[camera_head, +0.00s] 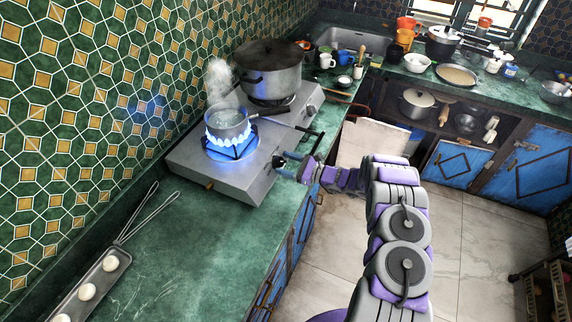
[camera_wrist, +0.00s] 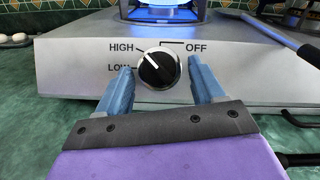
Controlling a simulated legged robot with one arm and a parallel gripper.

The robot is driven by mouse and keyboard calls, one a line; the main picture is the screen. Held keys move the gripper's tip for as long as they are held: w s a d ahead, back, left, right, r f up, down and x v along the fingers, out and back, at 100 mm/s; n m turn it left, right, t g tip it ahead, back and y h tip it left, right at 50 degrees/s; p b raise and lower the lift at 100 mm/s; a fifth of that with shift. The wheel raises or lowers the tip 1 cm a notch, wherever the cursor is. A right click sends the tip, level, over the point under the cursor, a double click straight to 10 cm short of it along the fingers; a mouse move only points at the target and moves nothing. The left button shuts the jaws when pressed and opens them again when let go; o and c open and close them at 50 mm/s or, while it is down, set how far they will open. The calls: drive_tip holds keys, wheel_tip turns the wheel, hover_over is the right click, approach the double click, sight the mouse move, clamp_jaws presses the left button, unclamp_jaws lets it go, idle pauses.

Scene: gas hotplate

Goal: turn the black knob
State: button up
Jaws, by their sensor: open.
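The black knob (camera_wrist: 158,68) is on the front panel of the silver gas hotplate (camera_head: 192,172). In the wrist view its white mark points up and left, toward HIGH. The labels HIGH, LOW and OFF are printed around it. My gripper (camera_wrist: 160,88) is open, with one blue finger at the lower left and the other at the lower right of the knob. The fingers look apart from the knob, though the exact depth is hard to tell. In the head view my gripper (camera_head: 282,168) is at the hotplate's front; the knob cannot be made out there.
A small pot (camera_head: 227,122) steams over a lit blue flame, its handle reaching right. A large lidded pot (camera_head: 268,75) stands behind it. Green counter (camera_head: 165,245) lies clear in front; a tray (camera_head: 85,290) holds white balls.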

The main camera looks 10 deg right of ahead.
drive_tip(key=shift+w+a, duration=0.1)
drive_tip(key=shift+a, duration=0.05)
drive_tip(key=shift+c, duration=0.3)
drive_tip(key=c, duration=1)
drive_tip(key=shift+r, duration=0.1)
